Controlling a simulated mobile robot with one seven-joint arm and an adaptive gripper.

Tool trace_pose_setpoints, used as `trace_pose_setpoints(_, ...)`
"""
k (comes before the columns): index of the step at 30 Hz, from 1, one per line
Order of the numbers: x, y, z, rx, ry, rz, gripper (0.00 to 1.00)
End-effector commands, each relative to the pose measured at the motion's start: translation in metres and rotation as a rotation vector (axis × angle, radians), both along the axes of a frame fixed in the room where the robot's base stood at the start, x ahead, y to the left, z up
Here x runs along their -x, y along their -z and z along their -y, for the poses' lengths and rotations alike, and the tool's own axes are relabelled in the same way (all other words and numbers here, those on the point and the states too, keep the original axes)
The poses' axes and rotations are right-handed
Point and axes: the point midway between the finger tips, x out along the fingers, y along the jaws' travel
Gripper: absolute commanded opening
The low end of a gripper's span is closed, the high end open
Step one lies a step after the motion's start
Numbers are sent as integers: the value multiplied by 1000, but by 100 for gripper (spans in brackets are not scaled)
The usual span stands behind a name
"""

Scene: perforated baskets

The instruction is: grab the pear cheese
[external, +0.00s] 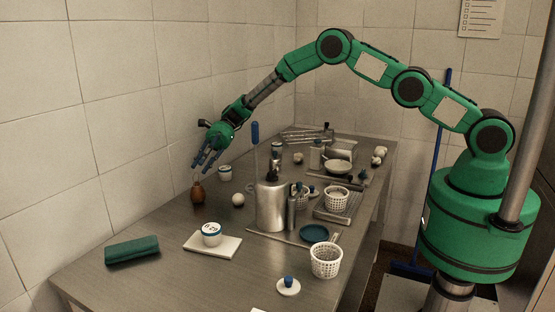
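The pear cheese looks to be the small brown, pear-shaped thing (198,193) with a narrow pale top, upright on the left side of the steel table. My gripper (204,164) hangs just above it and a little to its right, at the end of my green arm. Its blue fingers point down and are spread, with nothing seen between them. The fingertips look apart from the brown thing, though the exact gap in depth is hard to tell.
A white round cheese (238,199) and a lidded tub (225,173) stand near the brown thing. A steel canister (271,205) and perforated baskets (326,262) stand to the right. A folded green cloth (132,250) and a tub on a white board (231,246) lie in front.

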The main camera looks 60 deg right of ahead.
Motion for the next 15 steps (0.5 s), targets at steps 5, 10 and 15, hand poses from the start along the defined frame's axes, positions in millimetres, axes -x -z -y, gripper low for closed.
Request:
trace_pose_setpoints(5,1,5,-11,0,-1,0,26)
trace_pose_setpoints(10,2,12,-29,-1,-2,-1,26)
trace_pose_setpoints(15,4,18,-44,0,-1,0,26)
